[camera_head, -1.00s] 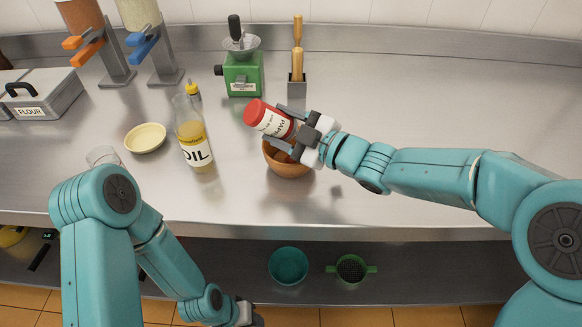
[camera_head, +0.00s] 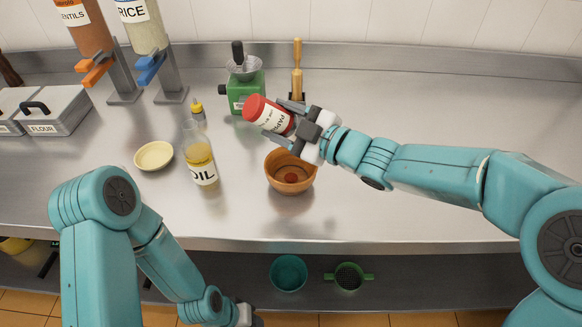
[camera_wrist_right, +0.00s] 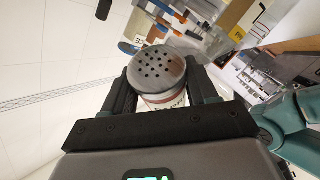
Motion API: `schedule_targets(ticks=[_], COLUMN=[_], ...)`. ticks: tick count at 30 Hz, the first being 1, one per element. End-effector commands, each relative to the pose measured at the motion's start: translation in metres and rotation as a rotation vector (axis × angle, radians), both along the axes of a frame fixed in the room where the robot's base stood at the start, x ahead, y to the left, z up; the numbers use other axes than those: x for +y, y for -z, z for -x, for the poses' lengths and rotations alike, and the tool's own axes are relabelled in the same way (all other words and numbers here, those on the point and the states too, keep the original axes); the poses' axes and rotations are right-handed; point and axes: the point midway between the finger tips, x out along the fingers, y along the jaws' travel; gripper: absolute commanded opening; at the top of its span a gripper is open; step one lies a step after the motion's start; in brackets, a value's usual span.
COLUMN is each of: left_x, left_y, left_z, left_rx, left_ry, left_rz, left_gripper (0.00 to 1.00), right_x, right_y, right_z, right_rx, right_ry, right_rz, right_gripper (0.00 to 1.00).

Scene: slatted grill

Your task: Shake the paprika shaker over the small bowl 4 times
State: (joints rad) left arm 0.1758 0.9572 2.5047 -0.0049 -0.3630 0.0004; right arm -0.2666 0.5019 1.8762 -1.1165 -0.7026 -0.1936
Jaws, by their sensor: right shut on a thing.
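The paprika shaker (camera_head: 276,118) has a white label and a red end, and lies tilted in my right gripper (camera_head: 288,122), red end to the left. My right gripper is shut around its body. The right wrist view shows the shaker's grey perforated top (camera_wrist_right: 158,70) between the fingers. The small brown bowl (camera_head: 290,182) stands on the counter just below the shaker in the picture. A small reddish patch (camera_head: 291,178) shows inside it. My left gripper (camera_head: 250,318) is low at the bottom edge, in front of the counter; its fingers are barely visible.
An oil bottle (camera_head: 200,163) and a pale yellow dish (camera_head: 153,156) stand left of the bowl. A green grinder (camera_head: 243,92) and a wooden-handled tool (camera_head: 297,72) stand behind. A flour box (camera_head: 50,112) is far left. The counter's right side is clear behind my right arm.

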Motion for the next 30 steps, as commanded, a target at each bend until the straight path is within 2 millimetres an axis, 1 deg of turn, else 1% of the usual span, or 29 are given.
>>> schedule_targets(ticks=[5,7,8,13,15,16,21,28,30], left_x=[0.0,0.0,0.0,0.0,0.0,0.0,0.0,0.0,0.0], left_y=[0.003,0.011,0.016,0.056,0.069,0.072,0.067,0.066,0.063], left_z=[0.0,0.0,0.0,0.0,0.0,0.0,0.0,0.0,0.0], left_rx=[0.0,0.0,0.0,0.001,0.001,0.001,0.0,0.0,0.0], left_ry=[0.0,0.0,0.0,0.0,0.0,0.0,0.0,0.0,0.0], left_rz=[0.0,0.0,0.0,0.0,0.0,0.0,0.0,0.0,0.0], left_gripper=[0.43,0.43,0.43,0.43,0.43,0.43,0.43,0.43,0.43], right_x=[0.0,0.0,0.0,0.0,0.0,0.0,0.0,0.0,0.0], right_y=[0.003,0.011,0.016,0.059,0.073,0.076,0.071,0.07,0.067], right_z=[0.0,0.0,0.0,0.0,0.0,0.0,0.0,0.0,0.0], right_rx=[0.0,0.0,0.0,0.0,0.0,0.0,-0.002,-0.001,-0.002], right_ry=[0.0,0.0,0.0,0.0,0.0,0.001,0.0,0.0,0.0], right_rz=[0.0,0.0,0.0,0.0,0.0,-0.001,-0.001,-0.001,-0.001], right_gripper=[0.25,0.25,0.25,0.25,0.25,0.25,0.25,0.25,0.25])
